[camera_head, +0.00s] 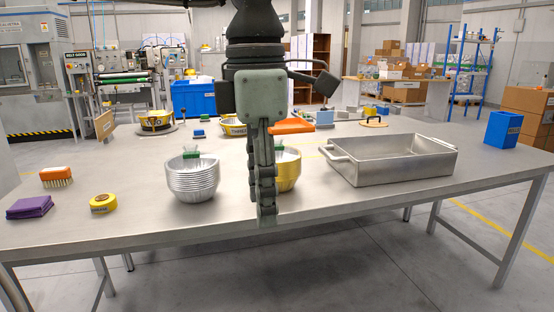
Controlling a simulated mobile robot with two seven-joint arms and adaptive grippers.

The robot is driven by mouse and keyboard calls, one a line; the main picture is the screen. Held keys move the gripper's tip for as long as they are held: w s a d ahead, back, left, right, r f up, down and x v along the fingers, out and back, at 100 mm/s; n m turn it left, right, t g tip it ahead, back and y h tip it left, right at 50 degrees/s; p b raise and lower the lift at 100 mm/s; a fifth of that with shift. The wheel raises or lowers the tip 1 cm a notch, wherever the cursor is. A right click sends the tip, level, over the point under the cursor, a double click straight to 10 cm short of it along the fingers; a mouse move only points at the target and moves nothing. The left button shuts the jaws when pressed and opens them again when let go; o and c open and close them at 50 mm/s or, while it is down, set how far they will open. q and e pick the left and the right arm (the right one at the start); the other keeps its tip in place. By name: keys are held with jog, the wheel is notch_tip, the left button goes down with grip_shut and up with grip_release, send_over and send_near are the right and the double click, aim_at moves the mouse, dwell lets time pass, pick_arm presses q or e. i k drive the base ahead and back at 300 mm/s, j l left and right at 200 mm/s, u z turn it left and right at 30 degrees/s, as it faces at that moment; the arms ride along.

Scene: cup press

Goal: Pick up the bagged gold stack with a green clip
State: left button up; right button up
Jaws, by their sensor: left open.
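A stack of gold cups (290,172) stands on the metal table, partly hidden behind my left gripper. My left gripper (266,212) points down in front of the gold stack, seen nearly edge-on. It is open, and I see nothing held in it. Any clear bag around the gold stack is too faint to make out. My right gripper is out of view.
A large metal tray (398,168) stands right of the gold stack. A blue bin (503,129) is at the table's right end. The table's front strip is mostly clear.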

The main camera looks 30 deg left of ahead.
aim_at(289, 158)
jog(key=i+j, duration=1.2)
jog(key=i, duration=0.1)
